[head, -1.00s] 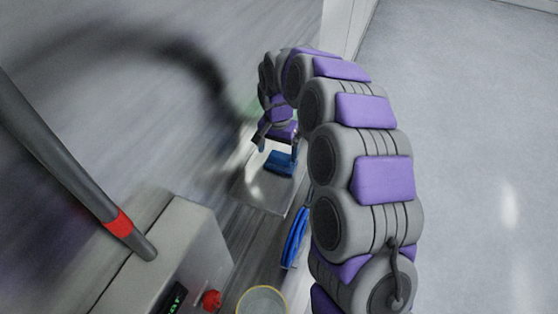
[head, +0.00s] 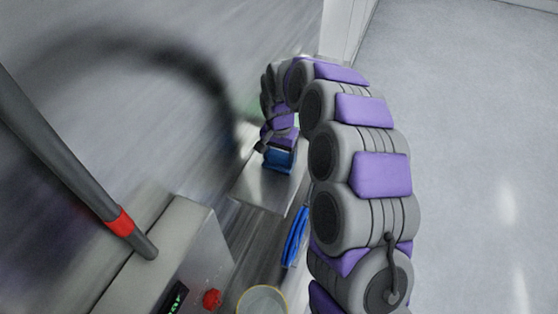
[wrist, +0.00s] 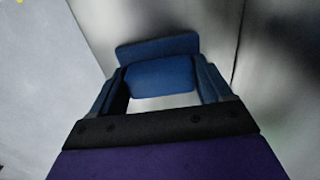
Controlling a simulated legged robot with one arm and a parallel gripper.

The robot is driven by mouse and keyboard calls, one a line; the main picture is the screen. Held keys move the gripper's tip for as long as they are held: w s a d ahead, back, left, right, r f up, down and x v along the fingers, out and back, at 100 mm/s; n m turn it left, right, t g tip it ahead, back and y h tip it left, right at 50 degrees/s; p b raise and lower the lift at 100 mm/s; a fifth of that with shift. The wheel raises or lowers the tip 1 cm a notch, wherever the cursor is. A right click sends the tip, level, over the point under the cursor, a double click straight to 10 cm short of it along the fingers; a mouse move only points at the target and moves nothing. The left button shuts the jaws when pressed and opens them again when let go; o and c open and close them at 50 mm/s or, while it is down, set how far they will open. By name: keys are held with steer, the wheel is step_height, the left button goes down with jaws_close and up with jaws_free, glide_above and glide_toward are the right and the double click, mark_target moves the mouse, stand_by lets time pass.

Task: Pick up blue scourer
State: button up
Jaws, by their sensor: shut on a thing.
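The blue scourer (head: 281,160) is at the far end of my arm in the head view, over a shiny metal tray (head: 250,188). In the wrist view the blue scourer (wrist: 160,78) lies between the two fingers of my gripper (wrist: 160,90), with a raised blue part behind it. My gripper (head: 278,148) is shut on the scourer from above. I cannot tell whether the scourer still touches the tray.
A grey machine (head: 170,250) with a red button (head: 212,298) and a green display stands at the lower left. Open floor (head: 480,150) lies to the right.

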mark_target(282, 155)
steer(key=shift+d, duration=0.4)
steer(key=shift+r, duration=0.1)
steer(key=shift+a+r, duration=0.1)
steer(key=shift+r, duration=1.25)
steer(key=shift+s+r, duration=0.1)
steer(key=shift+r, duration=0.2)
steer(key=s+d, duration=0.4)
steer(key=d, duration=0.3)
steer(key=s+d+r+b, duration=0.1)
steer(key=s+d, duration=0.2)
steer(key=d, duration=0.3)
steer(key=shift+s+d+r, duration=0.25)
steer(key=shift+s+d, duration=0.15)
